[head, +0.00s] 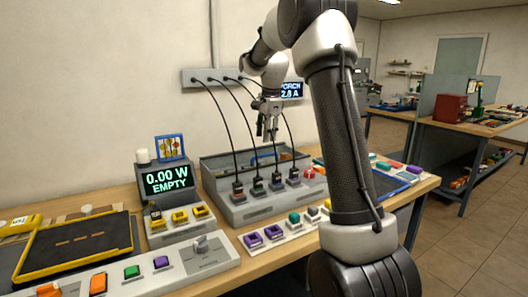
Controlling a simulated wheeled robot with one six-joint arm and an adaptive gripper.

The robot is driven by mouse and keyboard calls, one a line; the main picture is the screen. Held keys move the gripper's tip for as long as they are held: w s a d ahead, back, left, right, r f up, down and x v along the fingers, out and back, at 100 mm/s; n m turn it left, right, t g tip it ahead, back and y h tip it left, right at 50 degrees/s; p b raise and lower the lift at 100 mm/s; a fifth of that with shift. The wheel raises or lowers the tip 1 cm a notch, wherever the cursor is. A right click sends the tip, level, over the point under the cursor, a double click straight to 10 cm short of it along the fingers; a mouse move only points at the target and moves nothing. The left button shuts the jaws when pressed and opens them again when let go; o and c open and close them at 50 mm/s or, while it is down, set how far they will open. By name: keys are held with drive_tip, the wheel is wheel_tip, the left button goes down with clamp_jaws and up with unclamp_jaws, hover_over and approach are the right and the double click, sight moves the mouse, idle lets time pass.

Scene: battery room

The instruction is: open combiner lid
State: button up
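A grey box (257,213), which looks like the combiner, stands on the wooden bench in the middle. Several plugs with black cables stand in a row on its front part. Its rear part shows a raised grey wall and a dark recess; I cannot tell a separate lid or how it sits. My gripper (267,136) points down above the rear of the box, among the cables and apart from the box as far as I can see. Its fingers are small and dark here, and I cannot tell whether they are open.
Black cables hang from a wall strip (205,76) to the box, close around my gripper. A display (167,181) reading "0.00 W EMPTY" stands to the left. A black tray with a yellow rim (136,235) and coloured button panels (107,280) fill the bench front.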

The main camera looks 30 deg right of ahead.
sight(265, 155)
drive_tip(key=f, duration=0.2)
drive_tip(key=w+f, duration=0.1)
drive_tip(key=f, duration=0.4)
drive_tip(key=shift+w+d+f, duration=0.15)
drive_tip(key=shift+w+f, duration=0.1)
clamp_jaws()
